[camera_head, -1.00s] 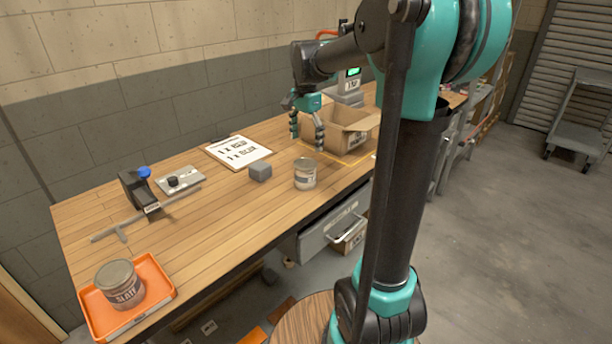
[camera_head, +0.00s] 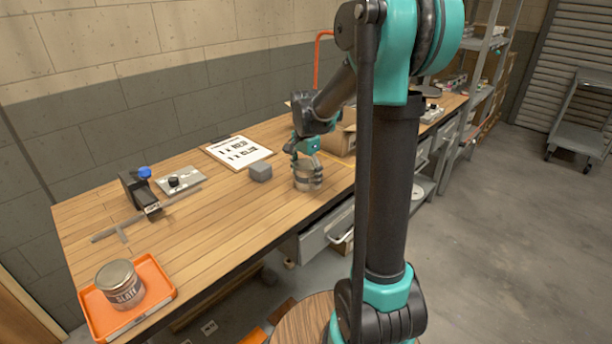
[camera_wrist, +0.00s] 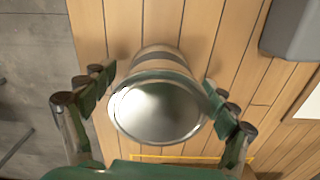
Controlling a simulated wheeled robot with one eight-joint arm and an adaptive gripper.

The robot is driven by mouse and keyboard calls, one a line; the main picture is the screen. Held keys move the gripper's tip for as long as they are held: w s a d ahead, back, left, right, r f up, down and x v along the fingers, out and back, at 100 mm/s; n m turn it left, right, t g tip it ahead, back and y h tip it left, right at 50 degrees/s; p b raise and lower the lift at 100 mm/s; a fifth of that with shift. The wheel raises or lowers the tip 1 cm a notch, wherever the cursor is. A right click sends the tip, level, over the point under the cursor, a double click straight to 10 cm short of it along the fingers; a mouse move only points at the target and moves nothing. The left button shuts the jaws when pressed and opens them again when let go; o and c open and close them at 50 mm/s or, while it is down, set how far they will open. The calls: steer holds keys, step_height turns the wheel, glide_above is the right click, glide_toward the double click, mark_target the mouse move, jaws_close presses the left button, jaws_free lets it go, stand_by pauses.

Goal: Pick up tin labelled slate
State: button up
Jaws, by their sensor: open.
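A grey metal tin (camera_head: 303,174) stands upright on the wooden bench near its front edge. My gripper (camera_head: 308,178) is down around this tin, one finger on each side. In the wrist view the tin's round lid (camera_wrist: 158,110) lies between my open fingers (camera_wrist: 160,82), with small gaps seeming to show beside it. My fingers partly hide its label, which I cannot read now. A second tin (camera_head: 120,285), with a dark label that seems to read slate, stands in an orange tray (camera_head: 161,296) at the bench's near left.
A grey block (camera_head: 260,172) sits just left of the gripped-around tin; it also shows in the wrist view (camera_wrist: 292,30).

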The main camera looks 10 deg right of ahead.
steer(key=shift+f, duration=0.15)
steer(key=c, duration=1.5)
